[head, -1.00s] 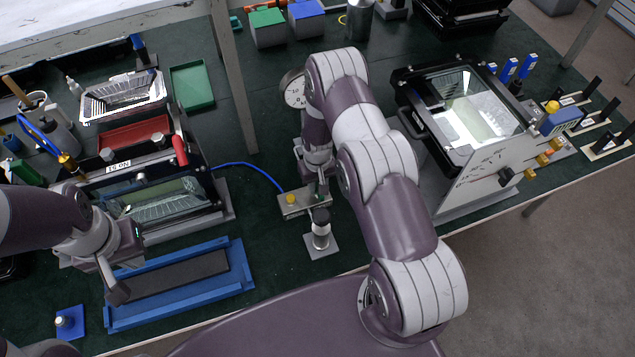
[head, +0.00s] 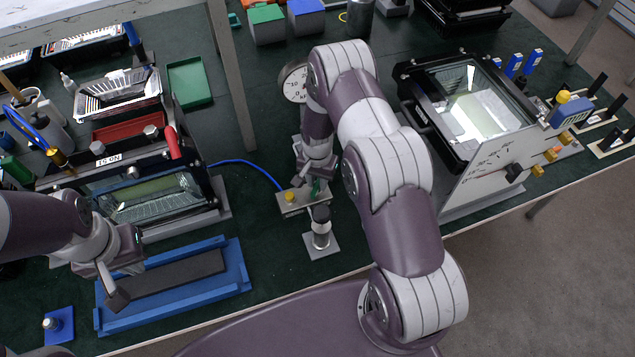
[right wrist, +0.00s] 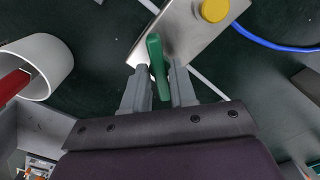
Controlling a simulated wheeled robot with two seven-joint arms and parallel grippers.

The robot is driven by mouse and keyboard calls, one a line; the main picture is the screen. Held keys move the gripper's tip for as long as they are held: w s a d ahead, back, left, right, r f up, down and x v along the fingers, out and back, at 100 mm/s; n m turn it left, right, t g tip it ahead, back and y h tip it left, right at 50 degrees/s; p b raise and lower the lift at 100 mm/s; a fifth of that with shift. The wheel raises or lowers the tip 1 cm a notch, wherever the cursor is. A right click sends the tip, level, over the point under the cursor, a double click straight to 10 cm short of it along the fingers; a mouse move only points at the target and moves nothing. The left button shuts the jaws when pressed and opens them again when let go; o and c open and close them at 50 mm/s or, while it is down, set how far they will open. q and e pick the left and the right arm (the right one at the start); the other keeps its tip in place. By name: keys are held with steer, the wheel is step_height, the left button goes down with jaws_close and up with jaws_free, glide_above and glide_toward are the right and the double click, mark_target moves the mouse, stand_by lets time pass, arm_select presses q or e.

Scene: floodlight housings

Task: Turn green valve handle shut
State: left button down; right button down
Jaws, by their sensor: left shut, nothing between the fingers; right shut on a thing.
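The green valve handle (right wrist: 156,62) stands at the edge of a metal block (right wrist: 183,28) with a yellow knob (right wrist: 214,10) in the right wrist view. My right gripper (right wrist: 160,88) is shut on the handle, one finger on each side of it. In the head view my right gripper (head: 316,182) is at the metal block (head: 294,203), and the handle is mostly hidden by the gripper. I cannot tell from the frames whether the valve is shut. My left gripper (head: 117,298) is shut and empty above the blue tray (head: 240,280).
A blue hose (head: 248,166) runs to the metal block. A round gauge (head: 293,82) stands behind, and a small post on a plate (head: 322,243) in front. Floodlight housings stand left (head: 150,195) and right (head: 470,105). A grey upright (head: 232,85) is at back left.

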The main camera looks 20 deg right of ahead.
mark_target(317, 183)
steer(key=m+b, duration=0.1)
steer(key=m, duration=0.3)
steer(key=shift+m+b, duration=0.3)
steer(key=m+b, duration=0.1)
steer(key=m, duration=0.4)
stand_by(0.4)
steer(key=c, duration=1.1)
jaws_free()
steer(key=shift+r, duration=0.1)
step_height(317, 183, up, 13)
steer(key=shift+f+b, duration=0.2)
steer(key=shift+b, duration=0.9)
